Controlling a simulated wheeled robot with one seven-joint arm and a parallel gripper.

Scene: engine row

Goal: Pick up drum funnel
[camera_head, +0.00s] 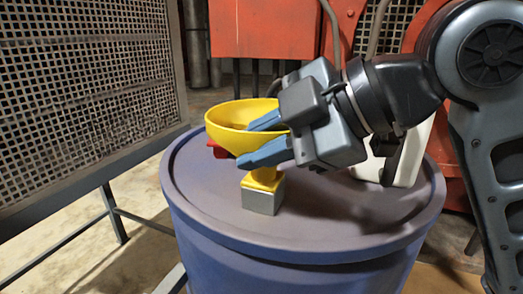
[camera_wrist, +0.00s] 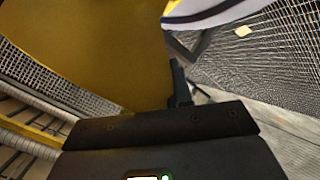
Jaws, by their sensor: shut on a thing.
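The yellow drum funnel (camera_head: 236,112) is upright over the top of a blue drum (camera_head: 205,205), with its wide mouth up. Its narrow lower part meets a small grey metal block (camera_head: 262,196) on the drum lid; I cannot tell whether it rests in it or just above it. My gripper (camera_head: 254,141) comes in from the right, tilted down, and its two blue-grey fingers are shut on the funnel's bowl. In the wrist view the funnel's yellow wall (camera_wrist: 85,50) fills the upper left, close to the dark gripper body. The far side of the grip is hidden.
A small red part (camera_head: 218,150) shows under the funnel's left side. A white container (camera_head: 408,155) stands behind my gripper on the drum. A mesh panel (camera_head: 80,90) rises at the left. Red machinery (camera_head: 265,28) is behind. The drum lid's front is clear.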

